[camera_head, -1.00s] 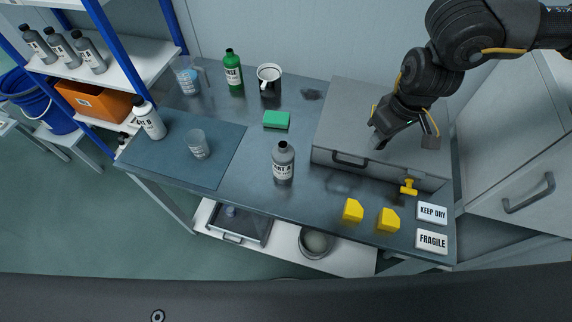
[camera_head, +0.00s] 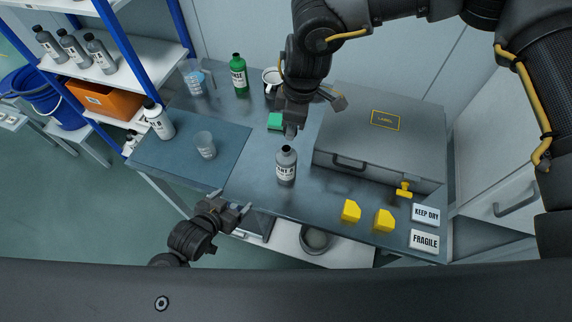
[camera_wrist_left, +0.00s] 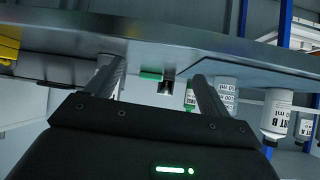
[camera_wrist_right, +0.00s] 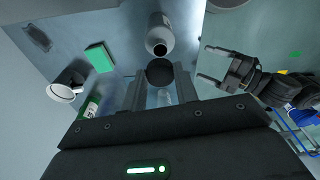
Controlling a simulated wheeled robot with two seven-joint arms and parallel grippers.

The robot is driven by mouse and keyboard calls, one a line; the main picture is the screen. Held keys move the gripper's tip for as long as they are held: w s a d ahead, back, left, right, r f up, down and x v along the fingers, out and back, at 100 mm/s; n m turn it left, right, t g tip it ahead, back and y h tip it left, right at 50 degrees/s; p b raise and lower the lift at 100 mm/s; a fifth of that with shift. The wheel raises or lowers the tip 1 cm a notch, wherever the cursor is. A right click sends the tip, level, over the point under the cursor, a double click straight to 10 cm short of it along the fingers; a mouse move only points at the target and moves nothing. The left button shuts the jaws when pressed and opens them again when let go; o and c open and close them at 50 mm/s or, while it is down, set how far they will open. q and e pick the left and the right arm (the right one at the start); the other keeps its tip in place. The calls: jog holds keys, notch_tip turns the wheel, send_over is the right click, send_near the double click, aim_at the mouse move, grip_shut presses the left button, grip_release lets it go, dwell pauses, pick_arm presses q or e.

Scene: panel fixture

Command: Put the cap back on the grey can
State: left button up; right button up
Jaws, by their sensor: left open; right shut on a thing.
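The grey can (camera_head: 286,167) stands upright on the bench, left of the grey case. In the right wrist view its open mouth faces me; the can (camera_wrist_right: 160,38) is just beyond my right gripper. My right gripper (camera_head: 291,130) is above and behind the can in the head view. It is shut on the black round cap (camera_wrist_right: 160,72), which is apart from the can's mouth. My left gripper (camera_head: 236,208) is open and empty at the bench's front edge, left of and nearer than the can.
The grey case (camera_head: 380,130) is right of the can. Yellow blocks (camera_head: 351,211) and signs (camera_head: 424,241) lie front right. A green sponge (camera_head: 275,121) and mug (camera_head: 270,78) are behind. A glass beaker (camera_head: 205,145) and white bottle (camera_head: 158,120) stand on the mat at left.

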jog(key=shift+w+a+n, duration=0.1)
jog(key=shift+a+n, duration=0.2)
jog(key=shift+a, duration=0.25)
pick_arm(q)
jog(key=w+d+r+m+t+h, duration=0.3)
jog(key=d+r+m+h, duration=0.1)
jog(key=d+h, duration=0.4)
jog(key=shift+w+d+r+h, duration=0.3)
jog(key=shift+w+d+r, duration=0.15)
jog(key=shift+r, duration=0.45)
jog(key=x, duration=1.2)
jog(key=c, duration=1.5)
pick_arm(e)
send_over(286, 148)
jog(key=shift+d+f, duration=0.15)
jog(key=shift+f, duration=1.1)
jog(key=shift+d+f, duration=0.1)
jog(key=shift+f, duration=1.15)
jog(key=shift+f, duration=0.1)
jog(key=shift+f, duration=0.75)
